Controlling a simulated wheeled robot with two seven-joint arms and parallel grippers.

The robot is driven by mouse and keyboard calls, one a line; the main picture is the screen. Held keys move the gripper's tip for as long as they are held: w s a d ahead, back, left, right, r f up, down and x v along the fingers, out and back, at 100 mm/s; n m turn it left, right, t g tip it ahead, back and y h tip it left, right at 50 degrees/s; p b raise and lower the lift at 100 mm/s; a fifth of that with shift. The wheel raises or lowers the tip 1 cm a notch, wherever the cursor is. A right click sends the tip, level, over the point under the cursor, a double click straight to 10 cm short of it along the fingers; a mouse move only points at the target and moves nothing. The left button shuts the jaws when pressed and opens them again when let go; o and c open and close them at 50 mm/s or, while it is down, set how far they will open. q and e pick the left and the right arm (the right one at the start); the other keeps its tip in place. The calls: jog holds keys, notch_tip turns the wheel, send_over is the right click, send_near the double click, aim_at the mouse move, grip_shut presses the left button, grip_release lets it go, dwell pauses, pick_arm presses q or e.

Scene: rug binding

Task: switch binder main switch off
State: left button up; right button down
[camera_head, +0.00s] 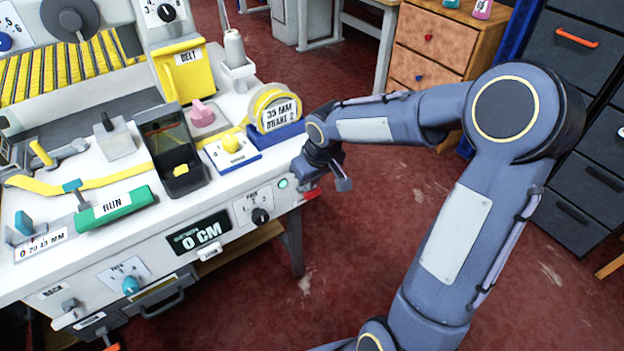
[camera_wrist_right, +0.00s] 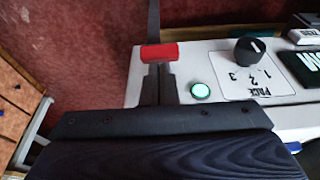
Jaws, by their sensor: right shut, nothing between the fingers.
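A red switch handle (camera_head: 312,194), apparently the binder's main switch, sticks out at the right front corner of the binder table. In the right wrist view the red handle (camera_wrist_right: 160,52) lies right at the tips of my right gripper (camera_wrist_right: 159,72). Whether they touch I cannot tell. My right gripper (camera_head: 341,182) is shut with nothing between its fingers. A small green lamp (camera_head: 283,183) beside the switch looks lit; it also shows in the wrist view (camera_wrist_right: 200,91). My left gripper is not in view.
A black knob (camera_head: 260,216) with numbered positions sits left of the lamp. A "0 CM" display (camera_head: 201,233) is farther left. A blue-based tape holder (camera_head: 277,130) stands on the table above the corner. Open red floor lies to the right.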

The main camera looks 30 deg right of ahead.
jog(key=shift+s+f+t+b, duration=0.2)
jog(key=shift+s+t+b, duration=0.1)
jog(key=shift+b, duration=0.25)
jog(key=s+f+t+b, duration=0.3)
jog(key=f+t+b, duration=0.2)
jog(key=b, duration=0.9)
jog(key=shift+s+d+f+t+y+b, duration=0.15)
jog(key=shift+f+t+y+b, duration=0.2)
jog(key=shift+f, duration=0.95)
